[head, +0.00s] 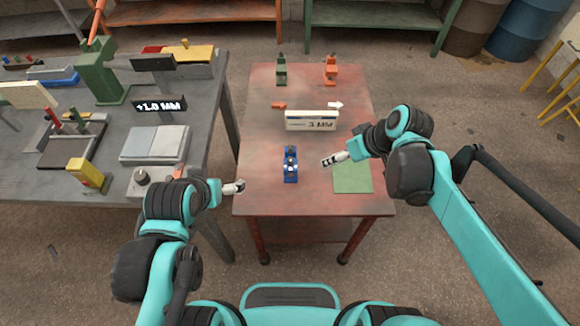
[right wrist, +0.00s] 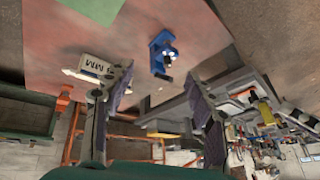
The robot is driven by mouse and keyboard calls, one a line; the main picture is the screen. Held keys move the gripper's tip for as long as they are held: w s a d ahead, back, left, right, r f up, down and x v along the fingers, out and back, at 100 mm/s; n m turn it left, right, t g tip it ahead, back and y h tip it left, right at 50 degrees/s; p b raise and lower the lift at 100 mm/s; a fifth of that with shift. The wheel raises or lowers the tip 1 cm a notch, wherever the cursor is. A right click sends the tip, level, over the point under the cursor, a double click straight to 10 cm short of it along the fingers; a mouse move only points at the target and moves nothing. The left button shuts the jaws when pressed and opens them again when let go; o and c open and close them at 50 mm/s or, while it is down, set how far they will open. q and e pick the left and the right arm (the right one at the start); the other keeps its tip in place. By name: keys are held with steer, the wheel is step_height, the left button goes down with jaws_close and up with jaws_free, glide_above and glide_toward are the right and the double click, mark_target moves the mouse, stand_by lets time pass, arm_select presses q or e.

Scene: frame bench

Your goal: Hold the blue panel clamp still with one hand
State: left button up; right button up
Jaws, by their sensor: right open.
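The blue panel clamp (head: 290,165) stands on the reddish bench (head: 262,140), near its middle. In the right wrist view the clamp (right wrist: 161,54) shows beyond and between my open fingers, apart from them. My right gripper (head: 326,161) is open and empty, a short way to the right of the clamp. Its two fingers also show in the right wrist view (right wrist: 160,84). My left gripper (head: 240,187) is at the bench's left edge, to the left of the clamp and apart from it. Its fingers are too small to tell whether they are open.
A white "3 MM" sign (head: 311,121) stands behind the clamp. A green clamp (head: 281,70) and an orange clamp (head: 330,71) stand at the back. A green mat (head: 353,180) lies at the right. A cluttered grey table (head: 205,100) is on the left.

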steer(key=w+a+f+n+g+y+b, duration=0.2)
steer(key=w+a+f+n+y+b, duration=0.15)
steer(key=w+f+n, duration=0.4)
steer(key=n+g+y+b, duration=0.2)
steer(key=n+y+b, duration=0.2)
glide_toward(293, 168)
steer(key=w+f, duration=0.1)
steer(key=f, duration=0.1)
steer(key=w+f, duration=0.2)
steer(key=shift+d, duration=0.25)
steer(key=shift+f+n+y, duration=0.25)
steer(key=shift+f+n, duration=0.2)
steer(key=b+x, duration=0.3)
steer(key=x, duration=0.5)
steer(key=shift+a+f, duration=0.15)
steer(key=shift+a, duration=0.05)
steer(key=shift+b+x, duration=0.4)
steer(key=shift+x, duration=0.35)
